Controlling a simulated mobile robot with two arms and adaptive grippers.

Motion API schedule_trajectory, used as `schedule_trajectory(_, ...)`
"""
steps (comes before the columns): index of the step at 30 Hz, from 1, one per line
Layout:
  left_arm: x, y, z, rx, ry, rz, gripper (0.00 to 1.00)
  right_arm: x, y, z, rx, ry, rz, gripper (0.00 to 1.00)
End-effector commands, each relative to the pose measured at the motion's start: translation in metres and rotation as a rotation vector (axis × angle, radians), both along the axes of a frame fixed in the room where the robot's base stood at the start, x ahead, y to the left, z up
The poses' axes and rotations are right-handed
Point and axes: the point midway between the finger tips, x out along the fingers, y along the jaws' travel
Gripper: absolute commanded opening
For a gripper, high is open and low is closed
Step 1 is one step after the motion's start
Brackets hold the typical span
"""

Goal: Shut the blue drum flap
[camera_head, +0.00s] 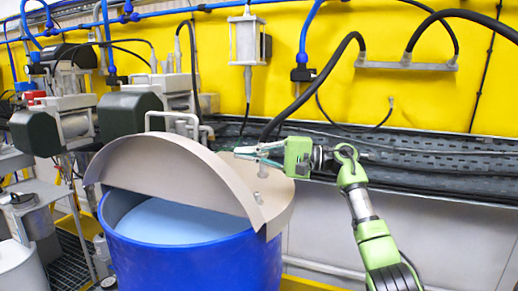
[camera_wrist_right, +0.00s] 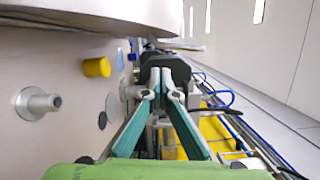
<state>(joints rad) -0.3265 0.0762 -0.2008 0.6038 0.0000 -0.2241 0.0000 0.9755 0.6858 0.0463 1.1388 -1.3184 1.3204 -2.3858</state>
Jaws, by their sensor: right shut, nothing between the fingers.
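The blue drum (camera_head: 200,264) stands in the lower middle of the head view, with a pale blue surface (camera_head: 185,222) showing inside its open front. My right gripper (camera_head: 240,152) is green with teal fingers. It is shut and empty, just above the right rear part of the lid; I cannot tell whether it touches. In the right wrist view its fingers (camera_wrist_right: 160,82) come together beside a beige surface (camera_wrist_right: 60,70). My left gripper is not in view.
Dark green motors (camera_head: 125,112) stand behind the drum at left. Black hoses (camera_head: 315,88) hang behind my right arm, before a yellow wall (camera_head: 330,110).

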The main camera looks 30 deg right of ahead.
Motion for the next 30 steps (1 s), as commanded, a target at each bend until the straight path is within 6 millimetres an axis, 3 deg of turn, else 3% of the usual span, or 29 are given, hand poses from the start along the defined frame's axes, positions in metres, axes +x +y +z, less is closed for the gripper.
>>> schedule_trajectory(4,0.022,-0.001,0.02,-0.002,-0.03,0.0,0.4,0.02,0.028,0.007,0.003,0.0,0.004,0.0)
schedule_trajectory(10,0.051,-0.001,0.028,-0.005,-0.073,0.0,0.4,0.006,0.042,0.005,0.0,0.0,0.0,0.0)
schedule_trajectory(22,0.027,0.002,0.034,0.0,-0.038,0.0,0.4,-0.005,0.056,0.006,0.001,0.0,-0.001,0.0)
schedule_trajectory(30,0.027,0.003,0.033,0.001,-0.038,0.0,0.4,-0.005,0.056,0.006,0.001,0.0,-0.001,0.0)
